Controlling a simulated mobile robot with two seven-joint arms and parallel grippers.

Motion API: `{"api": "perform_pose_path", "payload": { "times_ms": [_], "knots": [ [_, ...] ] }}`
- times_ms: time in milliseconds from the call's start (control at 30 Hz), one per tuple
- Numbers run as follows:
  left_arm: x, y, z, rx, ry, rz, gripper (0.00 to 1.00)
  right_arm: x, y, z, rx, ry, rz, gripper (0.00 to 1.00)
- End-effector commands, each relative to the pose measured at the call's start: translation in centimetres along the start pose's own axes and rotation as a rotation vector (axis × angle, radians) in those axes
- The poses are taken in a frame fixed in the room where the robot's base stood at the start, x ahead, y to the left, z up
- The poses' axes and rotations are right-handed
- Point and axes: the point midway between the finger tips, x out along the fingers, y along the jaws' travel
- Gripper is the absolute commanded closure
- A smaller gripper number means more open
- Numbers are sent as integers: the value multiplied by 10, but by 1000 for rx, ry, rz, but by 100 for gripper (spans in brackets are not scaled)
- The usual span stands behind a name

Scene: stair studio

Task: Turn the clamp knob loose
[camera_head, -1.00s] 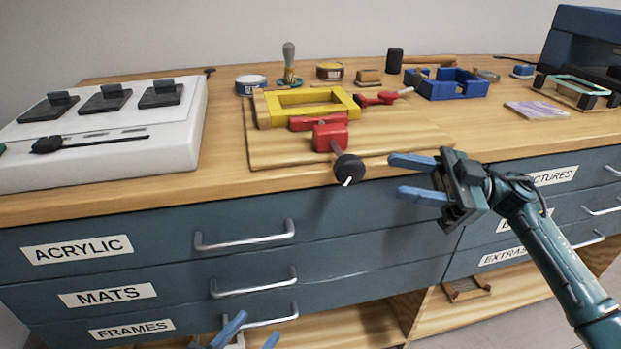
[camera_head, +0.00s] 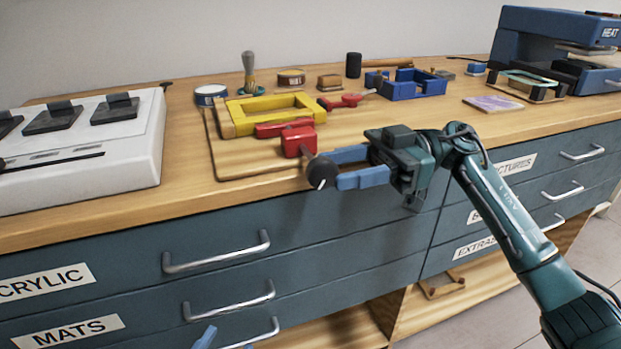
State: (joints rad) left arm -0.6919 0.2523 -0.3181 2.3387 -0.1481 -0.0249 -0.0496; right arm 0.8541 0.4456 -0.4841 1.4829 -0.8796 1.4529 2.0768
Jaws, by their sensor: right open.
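The black clamp knob (camera_head: 321,172) with a white mark on its face sticks out over the front edge of the workbench. It sits at the front of a red clamp (camera_head: 298,138), beside a yellow frame (camera_head: 238,121) on a wooden board (camera_head: 228,168). My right gripper (camera_head: 338,167) comes from the right. Its two blue fingers are apart and their tips are at the knob's right side; I cannot tell whether they touch it. Of my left gripper (camera_head: 222,340), only blue fingertips show at the bottom edge, so its opening is unclear.
A white unit (camera_head: 125,150) with dark pads stands left on the bench (camera_head: 185,180). Behind are a brush (camera_head: 249,75), a red-handled tool (camera_head: 345,101) and a blue corner frame (camera_head: 405,88). A blue heat press (camera_head: 530,40) stands back right. Drawer handles (camera_head: 218,255) protrude below.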

Motion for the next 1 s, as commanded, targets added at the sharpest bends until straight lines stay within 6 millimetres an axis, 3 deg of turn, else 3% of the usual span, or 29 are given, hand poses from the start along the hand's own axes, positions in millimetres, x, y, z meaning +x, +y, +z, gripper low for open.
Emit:
{"api": "perform_pose_path", "payload": {
  "times_ms": [100, 300, 667, 1000],
  "knots": [
    [0, 4, 4, 10, 26, 7, 56, 23, 0, 2, -1, 1, -3, 56],
    [1, 7, -1, 24, 72, 16, 56, 45, 0, 1, 0, 1, -1, 56],
    [1, 6, -4, 28, 85, 18, 56, 51, 0, 0, 1, 0, 1, 56],
    [0, 5, -3, 29, 83, 16, 56, 51, -1, 1, 1, -1, -3, 83]
  ]
}}
